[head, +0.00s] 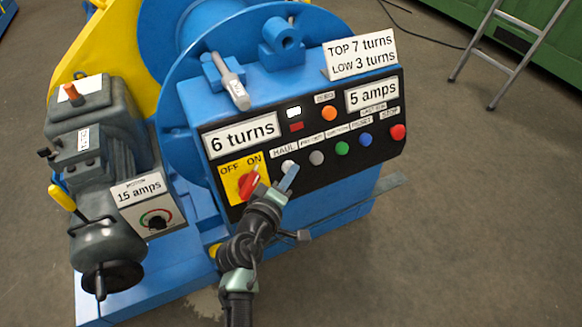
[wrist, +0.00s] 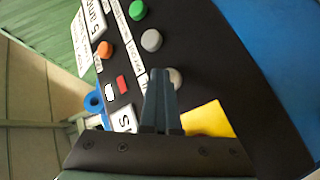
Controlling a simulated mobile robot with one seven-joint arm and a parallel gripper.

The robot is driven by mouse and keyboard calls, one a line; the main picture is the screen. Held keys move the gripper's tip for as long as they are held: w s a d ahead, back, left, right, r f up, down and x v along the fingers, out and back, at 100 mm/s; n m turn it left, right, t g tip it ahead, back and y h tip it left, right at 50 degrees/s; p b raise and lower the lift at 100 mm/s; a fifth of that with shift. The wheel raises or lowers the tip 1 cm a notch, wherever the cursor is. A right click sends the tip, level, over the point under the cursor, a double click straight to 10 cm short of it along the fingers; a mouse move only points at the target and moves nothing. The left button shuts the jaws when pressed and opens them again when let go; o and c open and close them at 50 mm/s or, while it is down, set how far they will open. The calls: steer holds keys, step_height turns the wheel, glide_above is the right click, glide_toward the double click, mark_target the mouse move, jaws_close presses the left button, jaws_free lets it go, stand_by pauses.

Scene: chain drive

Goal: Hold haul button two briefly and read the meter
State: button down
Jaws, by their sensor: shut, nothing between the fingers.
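The black control panel (head: 300,150) on the blue machine has a row of buttons. A pale grey button (head: 287,165) sits below the HAUL label (head: 285,150), and a second grey button (head: 316,158) is to its right. My gripper (head: 291,174) is shut and empty, its tip at or just in front of the pale grey button. In the wrist view the fingers (wrist: 160,82) partly hide that button (wrist: 176,78); I cannot tell whether they touch or press it. One readout (head: 372,95) shows 5 amps; another (head: 240,134) shows 6 turns. No label with a two is readable.
A red switch (head: 249,184) on a yellow OFF/ON plate is close left of my gripper. Green (head: 341,148), blue (head: 365,140) and red (head: 398,132) buttons continue rightward. A placard (head: 361,54) reads TOP 7 turns, LOW 3 turns. A motor plate (head: 138,188) reads 15 amps.

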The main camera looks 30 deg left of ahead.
steer(key=shift+s+d+r+p, duration=0.35)
steer(key=shift+s+d+p, duration=0.1)
steer(key=shift+d+p, duration=0.1)
steer(key=shift+s+d+r+p, duration=0.55)
steer(key=shift+s+d+p, duration=0.15)
steer(key=shift+d+p, duration=0.2)
steer(key=shift+s+d+r+p, duration=0.55)
steer(key=shift+s+d+p, duration=0.15)
steer(key=shift+d+p, duration=0.2)
